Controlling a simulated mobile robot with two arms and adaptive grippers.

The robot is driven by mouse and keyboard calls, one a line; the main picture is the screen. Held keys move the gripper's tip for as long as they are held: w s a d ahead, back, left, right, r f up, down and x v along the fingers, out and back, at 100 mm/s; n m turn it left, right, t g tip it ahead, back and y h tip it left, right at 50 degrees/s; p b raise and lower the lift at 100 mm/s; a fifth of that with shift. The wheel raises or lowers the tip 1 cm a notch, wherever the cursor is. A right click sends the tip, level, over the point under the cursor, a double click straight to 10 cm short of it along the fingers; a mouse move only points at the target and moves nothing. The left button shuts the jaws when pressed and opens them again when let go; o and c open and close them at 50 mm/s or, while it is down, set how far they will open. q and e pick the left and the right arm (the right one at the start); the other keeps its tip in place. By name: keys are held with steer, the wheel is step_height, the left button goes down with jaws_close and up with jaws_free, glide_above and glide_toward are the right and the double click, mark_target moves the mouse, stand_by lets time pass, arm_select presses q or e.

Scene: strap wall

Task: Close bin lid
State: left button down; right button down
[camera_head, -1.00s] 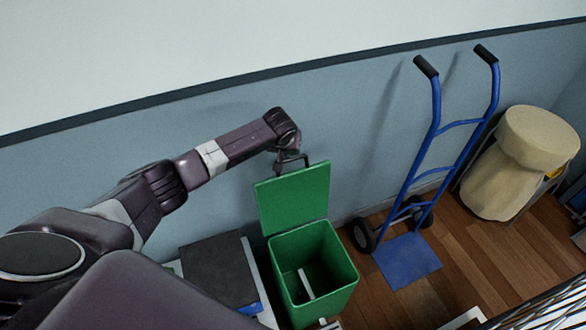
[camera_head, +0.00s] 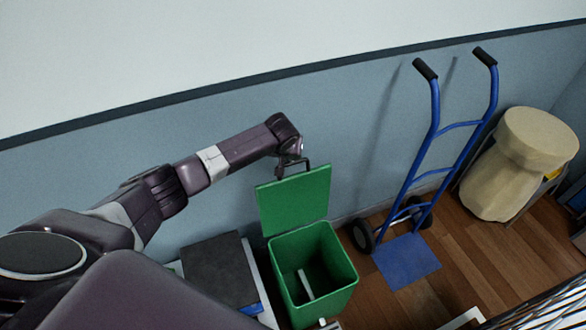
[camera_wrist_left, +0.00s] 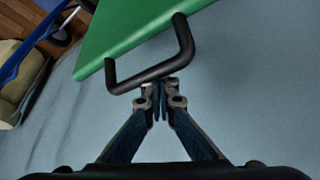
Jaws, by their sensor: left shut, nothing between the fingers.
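The green bin (camera_head: 312,275) stands open on the floor by the wall, with a pale item inside. Its green lid (camera_head: 294,200) is raised, leaning up at the bin's back edge. It also shows in the wrist view (camera_wrist_left: 130,28). A black U-shaped handle (camera_wrist_left: 155,72) sticks out from the lid's free edge. My left gripper (camera_head: 284,163) is at the lid's top, by the handle. In the wrist view my left gripper (camera_wrist_left: 158,97) is shut and empty, its tips beside the handle bar. Whether they touch it cannot be told. My right gripper is not in view.
A blue hand truck (camera_head: 436,170) leans on the wall right of the bin. A beige stool-like object (camera_head: 518,160) stands farther right. A dark flat box (camera_head: 218,268) lies left of the bin. Metal bars (camera_head: 555,308) show at the lower right. Wood floor lies between.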

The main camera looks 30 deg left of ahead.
mark_target(294, 176)
arm_select(q)
steer(key=shift+s+d+f+p, duration=0.15)
steer(key=shift+s+d+p, duration=0.6)
steer(key=shift+s+d, duration=0.2)
steer(key=shift+s+d+f+p, duration=0.2)
steer(key=shift+s+d+p, duration=0.35)
steer(key=shift+d+p, duration=0.15)
steer(key=shift+s+d+f+p, duration=1.1)
steer(key=shift+s+d+p, duration=2.25)
steer(key=shift+s+d, duration=1.75)
step_height(294, 176, up, 8)
steer(key=p, duration=0.7)
steer(key=shift+w+d+p, duration=0.25)
steer(key=shift+w+p, duration=0.05)
